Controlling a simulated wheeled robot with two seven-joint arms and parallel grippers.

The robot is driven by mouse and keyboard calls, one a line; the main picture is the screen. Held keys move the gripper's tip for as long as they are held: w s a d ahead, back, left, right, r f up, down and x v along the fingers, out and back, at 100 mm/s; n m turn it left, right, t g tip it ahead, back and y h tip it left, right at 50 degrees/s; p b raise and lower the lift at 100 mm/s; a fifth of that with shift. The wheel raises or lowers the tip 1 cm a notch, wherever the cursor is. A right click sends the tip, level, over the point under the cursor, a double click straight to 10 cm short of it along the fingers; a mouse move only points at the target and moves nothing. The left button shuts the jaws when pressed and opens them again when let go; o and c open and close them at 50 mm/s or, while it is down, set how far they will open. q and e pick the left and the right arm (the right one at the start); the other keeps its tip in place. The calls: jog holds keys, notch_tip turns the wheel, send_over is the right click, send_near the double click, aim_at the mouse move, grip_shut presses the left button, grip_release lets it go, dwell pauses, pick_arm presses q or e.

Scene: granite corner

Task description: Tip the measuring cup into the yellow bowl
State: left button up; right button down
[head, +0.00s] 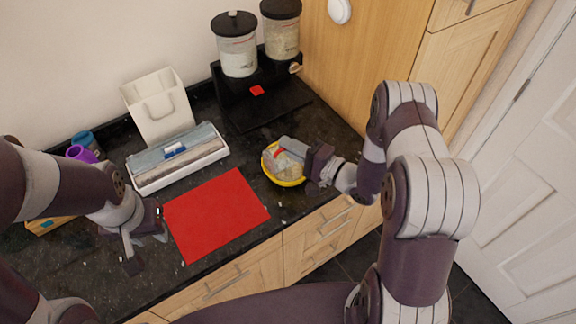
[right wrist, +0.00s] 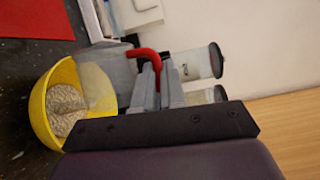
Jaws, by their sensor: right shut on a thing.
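The yellow bowl (head: 286,183) stands on the dark counter right of the red mat. Pale grain (right wrist: 64,108) lies in the yellow bowl (right wrist: 41,112) in the right wrist view. The clear measuring cup (right wrist: 112,68) is tipped with its mouth over the bowl; whether grain remains in it is unclear. Its red handle (right wrist: 144,54) is between the fingers of my right gripper (right wrist: 155,75). My right gripper also shows beside the bowl in the head view (head: 303,154), shut on the cup. My left gripper (head: 146,241) is open and empty near the front left counter edge.
A red mat (head: 215,213) lies in the middle. Behind it are a box with grey cloth (head: 178,160) and a white bag (head: 157,105). A two-jar dispenser (head: 238,55) stands at the back. Purple (head: 80,153) and blue (head: 84,139) cups stand left.

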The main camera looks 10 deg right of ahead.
jog(key=shift+w+d+m, duration=0.25)
jog(key=shift+d+m, duration=0.3)
jog(key=shift+m, duration=0.15)
jog(key=shift+r, duration=0.1)
jog(key=shift+s+a+r+n+p, duration=0.3)
jog(key=shift+a+r+n+p, duration=0.45)
jog(key=shift+p, duration=0.5)
jog(key=shift+s+a+n, duration=0.1)
jog(key=shift+a+n, duration=0.15)
jog(key=shift+n, duration=0.2)
jog(key=shift+s+a+f, duration=0.1)
jog(key=shift+a+f, duration=0.05)
jog(key=shift+f, duration=0.1)
jog(key=a+n+p, duration=0.1)
jog(key=n+h+p, duration=0.1)
jog(key=a+r+n+g+p, duration=0.1)
jog(key=shift+s+a+r+n+h, duration=0.1)
jog(key=shift+s+a+n+h, duration=0.25)
jog(key=shift+s+n+h, duration=0.05)
jog(key=shift+s+a+n, duration=0.2)
jog(key=shift+a+n, duration=0.15)
jog(key=shift+n, duration=0.05)
jog(key=shift+f, duration=0.2)
